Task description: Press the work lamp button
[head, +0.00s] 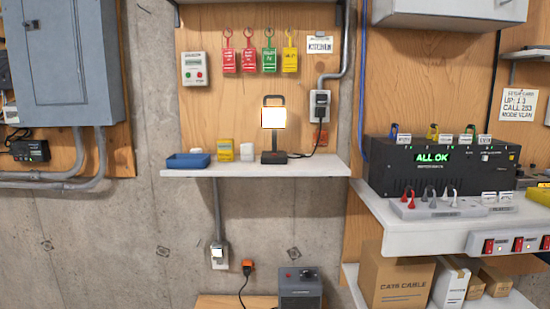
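The work lamp (273,119) stands upright on a white wall shelf (310,168) in the middle of the head view. Its panel glows bright, and it has a dark handle on top and a dark base (273,157). A small reddish spot shows on the front of the base; it is too small to tell whether it is the button. A black cord runs from the lamp to the right, up to a wall outlet (320,104). Neither of my grippers is in view.
A blue tray (188,160), a yellow box (225,150) and a small white item (247,152) sit left of the lamp. A black panel unit (440,172) reading "ALL OK" stands on a bench at right. A dark box (300,288) is below the shelf. Space before the lamp looks clear.

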